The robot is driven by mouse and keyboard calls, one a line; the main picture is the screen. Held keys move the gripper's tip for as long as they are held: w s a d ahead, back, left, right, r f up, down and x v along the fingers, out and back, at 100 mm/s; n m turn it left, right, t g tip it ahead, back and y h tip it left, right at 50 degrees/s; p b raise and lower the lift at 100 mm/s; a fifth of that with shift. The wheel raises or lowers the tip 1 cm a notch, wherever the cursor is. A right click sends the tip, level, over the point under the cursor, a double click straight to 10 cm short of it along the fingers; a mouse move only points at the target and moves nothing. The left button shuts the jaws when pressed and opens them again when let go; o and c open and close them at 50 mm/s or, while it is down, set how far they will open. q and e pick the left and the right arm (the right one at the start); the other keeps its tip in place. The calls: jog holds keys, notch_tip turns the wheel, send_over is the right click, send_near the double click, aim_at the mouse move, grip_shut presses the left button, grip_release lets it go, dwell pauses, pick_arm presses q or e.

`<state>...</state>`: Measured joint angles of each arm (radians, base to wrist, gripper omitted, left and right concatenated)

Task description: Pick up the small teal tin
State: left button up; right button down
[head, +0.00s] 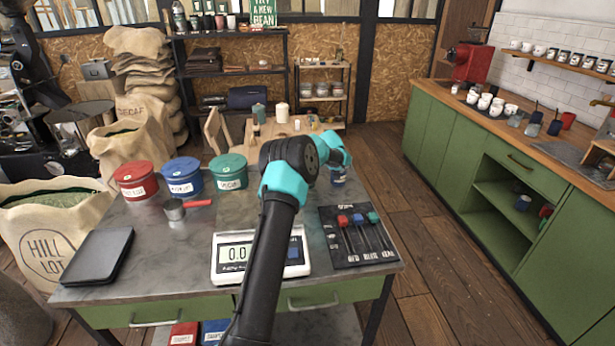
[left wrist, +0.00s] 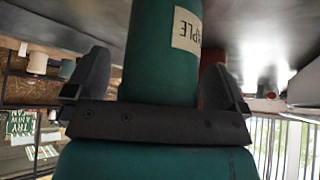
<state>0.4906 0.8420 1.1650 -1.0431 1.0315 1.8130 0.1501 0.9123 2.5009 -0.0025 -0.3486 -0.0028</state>
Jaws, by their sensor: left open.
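The small teal tin (left wrist: 160,60) fills the middle of the left wrist view, seen upside down, with a cream label ending in "PLE". In the head view a small labelled tin (head: 338,180), which looks like it, stands near the worktable's back right corner, partly hidden by my left arm. My left gripper (left wrist: 155,82) is open, with one dark finger on each side of the tin and gaps beside it. In the head view the left fingers are mostly hidden behind the wrist. My right gripper is not in view.
Red (head: 136,180), blue (head: 182,177) and larger teal (head: 228,172) canisters stand at the back left of the worktable. A scale (head: 232,262) lies under my left arm. A scoop (head: 175,210) lies left.

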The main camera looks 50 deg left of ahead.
pick_arm(q)
jog(key=shift+c, duration=0.3)
jog(key=c, duration=1)
jog(key=shift+r, duration=0.15)
notch_tip(320, 180, up, 10)
jog(key=shift+f, duration=0.1)
dwell(0.5)
